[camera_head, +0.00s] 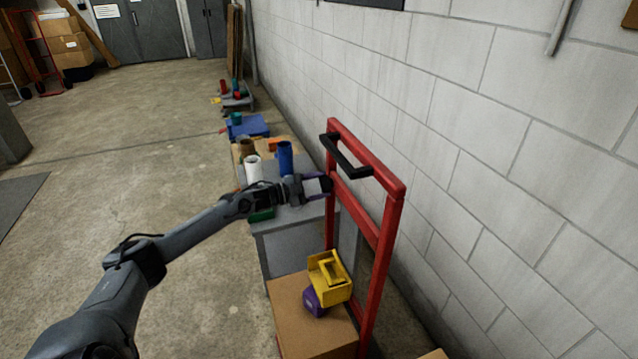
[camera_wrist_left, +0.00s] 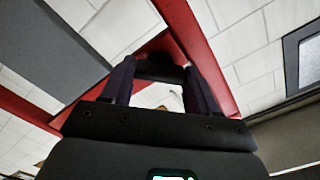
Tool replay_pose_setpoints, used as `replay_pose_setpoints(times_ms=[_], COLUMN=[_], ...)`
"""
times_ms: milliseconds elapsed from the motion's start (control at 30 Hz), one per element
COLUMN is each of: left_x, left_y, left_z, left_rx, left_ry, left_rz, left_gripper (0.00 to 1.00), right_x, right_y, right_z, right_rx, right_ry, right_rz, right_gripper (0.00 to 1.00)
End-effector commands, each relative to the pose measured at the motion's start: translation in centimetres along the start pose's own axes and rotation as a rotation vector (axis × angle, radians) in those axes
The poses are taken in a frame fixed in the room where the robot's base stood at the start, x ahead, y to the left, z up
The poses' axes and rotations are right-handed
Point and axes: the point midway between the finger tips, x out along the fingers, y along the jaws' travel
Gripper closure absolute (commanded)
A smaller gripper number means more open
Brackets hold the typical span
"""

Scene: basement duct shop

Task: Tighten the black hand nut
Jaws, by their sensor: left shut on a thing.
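The black hand nut (camera_wrist_left: 160,70) shows in the left wrist view as a dark rounded shape against a red bar. My left gripper (camera_head: 326,184) reaches the left upright of the red frame (camera_head: 384,235) in the head view. Its two dark purple fingers, seen in the left wrist view (camera_wrist_left: 160,78), are closed on the nut from both sides. How far the nut is turned cannot be told. My right gripper is out of view.
A black handle (camera_head: 347,155) juts from the frame just above my left gripper. Below it, a yellow part (camera_head: 328,276) and a purple item (camera_head: 313,302) sit on a cardboard box (camera_head: 305,325). White and blue cylinders (camera_head: 285,158) stand behind my wrist. A block wall is close on the right.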

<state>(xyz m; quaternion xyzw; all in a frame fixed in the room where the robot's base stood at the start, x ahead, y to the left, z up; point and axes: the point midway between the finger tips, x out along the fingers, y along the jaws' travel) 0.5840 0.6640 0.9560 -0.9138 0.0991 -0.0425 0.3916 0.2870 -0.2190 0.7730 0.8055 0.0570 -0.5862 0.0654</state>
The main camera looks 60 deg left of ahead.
Motion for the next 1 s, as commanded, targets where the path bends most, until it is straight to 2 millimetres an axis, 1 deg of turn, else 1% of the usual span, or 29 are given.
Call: replay_pose_setpoints(times_ms=[233,600,800,1000], left_x=[-0.01,-0.01,0.00,0.00], left_y=[-0.04,0.05,0.09,0.05], left_z=[-0.04,0.03,0.04,0.03], left_rx=[0.234,0.556,0.675,0.748], left_ry=[0.000,0.000,0.000,0.000], left_rz=[0.001,0.001,0.001,0.000], left_gripper=[0.71,0.71,0.71,0.71], right_x=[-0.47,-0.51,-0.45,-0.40], right_y=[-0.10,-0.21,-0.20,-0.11], right_z=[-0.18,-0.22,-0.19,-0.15], right_rx=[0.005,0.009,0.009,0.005], right_ry=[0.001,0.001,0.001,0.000], right_rz=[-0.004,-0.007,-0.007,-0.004], right_gripper=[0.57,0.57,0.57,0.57])
